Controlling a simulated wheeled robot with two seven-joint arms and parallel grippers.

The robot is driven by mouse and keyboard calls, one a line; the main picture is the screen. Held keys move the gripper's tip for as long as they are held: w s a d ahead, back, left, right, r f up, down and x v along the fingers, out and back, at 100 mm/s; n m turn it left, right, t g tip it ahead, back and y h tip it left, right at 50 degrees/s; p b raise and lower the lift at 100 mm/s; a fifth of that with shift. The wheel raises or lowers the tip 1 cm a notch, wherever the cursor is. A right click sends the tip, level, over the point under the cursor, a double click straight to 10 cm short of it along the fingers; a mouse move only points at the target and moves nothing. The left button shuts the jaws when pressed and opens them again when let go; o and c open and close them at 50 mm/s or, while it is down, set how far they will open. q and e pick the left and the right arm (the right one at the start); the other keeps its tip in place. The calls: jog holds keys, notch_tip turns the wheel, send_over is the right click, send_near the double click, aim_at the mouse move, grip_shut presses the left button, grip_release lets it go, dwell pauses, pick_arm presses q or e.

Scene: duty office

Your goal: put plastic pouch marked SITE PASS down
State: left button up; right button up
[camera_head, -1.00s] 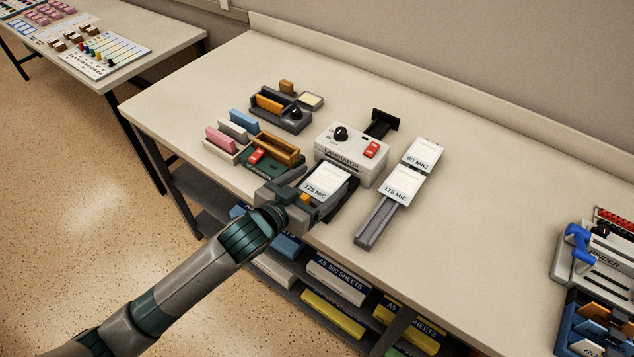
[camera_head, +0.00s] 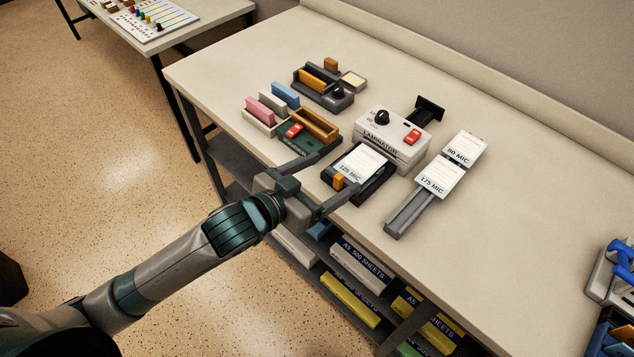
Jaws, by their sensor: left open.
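No lettering SITE PASS can be read in this view. A white card or pouch marked 125 MIC (camera_head: 361,162) lies on a black holder with an orange tab (camera_head: 374,190) near the table's front edge. My left gripper (camera_head: 343,176) is open, its two fingers spread and pointing at the holder's near left side. Nothing shows held between them. Pouches marked 175 MIC (camera_head: 439,181) and 80 MIC (camera_head: 465,149) lie on a grey rail holder (camera_head: 408,214) to the right. The white laminator (camera_head: 392,140) stands behind the black holder. My right gripper is out of view.
A green stand (camera_head: 312,145) with a wooden tray and red switch is left of the laminator. A dark organizer (camera_head: 322,92) sits behind it. Blue-handled equipment (camera_head: 625,262) is at the right edge. The table (camera_head: 530,230) is bare between. Paper packs (camera_head: 350,295) fill the shelf below.

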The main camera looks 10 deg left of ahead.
pick_arm(q)
jog(key=v, duration=0.3)
jog(key=shift+s+a, duration=0.1)
dwell(0.3)
dwell(0.9)
dwell(0.9)
